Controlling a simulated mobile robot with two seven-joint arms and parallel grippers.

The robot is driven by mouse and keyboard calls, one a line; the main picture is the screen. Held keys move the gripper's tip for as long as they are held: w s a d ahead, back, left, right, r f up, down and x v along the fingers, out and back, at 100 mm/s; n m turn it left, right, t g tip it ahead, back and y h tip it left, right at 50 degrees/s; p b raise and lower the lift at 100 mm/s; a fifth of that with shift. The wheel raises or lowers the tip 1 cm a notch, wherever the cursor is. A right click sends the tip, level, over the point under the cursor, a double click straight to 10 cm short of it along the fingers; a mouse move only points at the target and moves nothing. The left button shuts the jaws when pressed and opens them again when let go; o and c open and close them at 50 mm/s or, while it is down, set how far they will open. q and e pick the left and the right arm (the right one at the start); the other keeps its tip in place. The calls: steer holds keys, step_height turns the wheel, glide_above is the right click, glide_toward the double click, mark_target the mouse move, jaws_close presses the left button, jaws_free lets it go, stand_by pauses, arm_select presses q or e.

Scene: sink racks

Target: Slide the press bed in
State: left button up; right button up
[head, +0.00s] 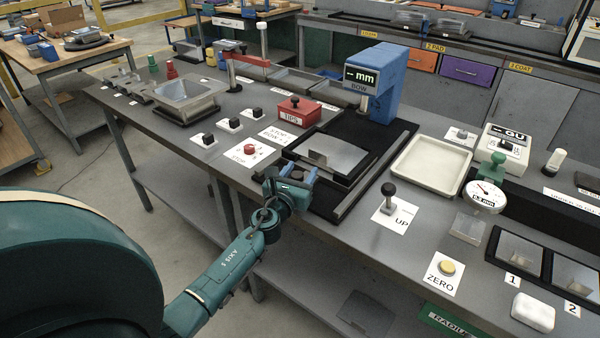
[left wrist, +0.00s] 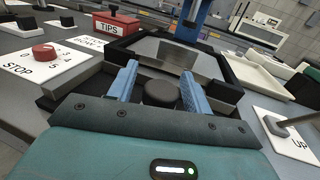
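The press bed (head: 325,158) is a flat grey plate in a dark frame with an upright metal tab, in front of the blue press column (head: 372,85) marked "mm". It also shows in the left wrist view (left wrist: 150,48). A round dark knob (left wrist: 160,93) is at the bed's near edge. My left gripper (head: 298,173) is at this near edge. In the left wrist view its two blue fingers (left wrist: 158,84) stand apart on either side of the knob, with a small gap showing at each side. My right gripper is not in view.
The red TIPS box (head: 299,110) and red STOP dial (head: 250,150) are left of the bed. The UP lever (head: 389,197) and cream tray (head: 430,165) are to its right. A metal rail (head: 375,175) runs along the bed's right side.

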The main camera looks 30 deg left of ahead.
arm_select(q)
steer(key=c, duration=0.6)
jaws_close()
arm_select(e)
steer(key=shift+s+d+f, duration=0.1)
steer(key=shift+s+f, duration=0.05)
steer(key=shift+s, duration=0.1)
